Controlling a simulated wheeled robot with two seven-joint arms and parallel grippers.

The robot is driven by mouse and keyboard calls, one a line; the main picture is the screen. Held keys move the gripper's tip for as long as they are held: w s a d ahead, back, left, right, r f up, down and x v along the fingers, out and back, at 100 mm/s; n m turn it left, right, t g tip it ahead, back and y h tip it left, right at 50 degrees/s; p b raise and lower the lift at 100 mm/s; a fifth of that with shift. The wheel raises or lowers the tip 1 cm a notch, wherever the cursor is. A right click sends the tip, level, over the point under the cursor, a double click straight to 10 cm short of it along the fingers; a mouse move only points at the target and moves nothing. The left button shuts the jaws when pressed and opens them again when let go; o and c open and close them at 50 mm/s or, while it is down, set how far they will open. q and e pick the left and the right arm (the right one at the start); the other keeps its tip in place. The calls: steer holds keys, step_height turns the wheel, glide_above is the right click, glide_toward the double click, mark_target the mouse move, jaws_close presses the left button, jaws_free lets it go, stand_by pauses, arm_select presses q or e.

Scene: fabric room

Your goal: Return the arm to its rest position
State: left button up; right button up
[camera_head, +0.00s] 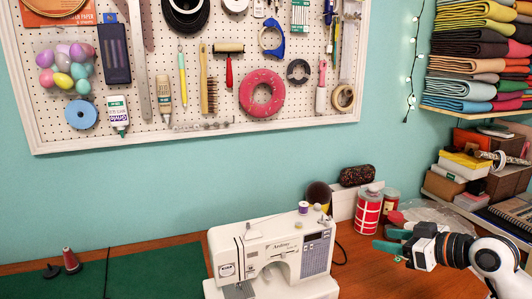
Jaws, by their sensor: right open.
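My right arm comes in from the right edge in the head view. Its right gripper (389,241) has green fingers pointing left, spread apart with nothing between them. It is above the right part of the wooden table (376,281), to the right of a white sewing machine (272,248) and apart from it. My left arm and gripper are not in view.
A red and white tin (368,211) and a smaller jar (390,201) stand just behind the right gripper. A green mat (158,272) lies at left. Stacked boxes (463,166) and folded fabrics (470,50) fill the right side. A pegboard (215,105) hangs behind.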

steer(key=s+a+f+g+h, duration=0.1)
steer(key=s+a+f, duration=0.2)
steer(key=s+f, duration=0.3)
steer(key=s+a+f+m+g+h, duration=0.1)
steer(key=s+a+f+g, duration=0.15)
steer(key=f, duration=0.55)
steer(key=s+a+f+g+h, duration=0.1)
steer(key=s+a+f, duration=0.1)
steer(key=s+f, duration=0.45)
steer(key=s+f+m+g+h, duration=0.1)
steer(key=s+f+m+h, duration=0.15)
steer(key=s, duration=0.65)
steer(key=s+f+m+g+h, duration=0.2)
steer(key=s+f, duration=0.2)
steer(key=s, duration=0.6)
step_height(320, 180, down, 26)
steer(key=r+g, duration=0.1)
steer(key=s+d+f, duration=0.1)
steer(key=s+f, duration=0.7)
steer(key=s+d+f+g, duration=0.1)
steer(key=s+d+f, duration=0.1)
steer(key=s+f, duration=0.7)
steer(key=shift+d, duration=0.3)
steer(key=shift+w+n+h, duration=0.1)
steer(key=shift+n+h, duration=0.15)
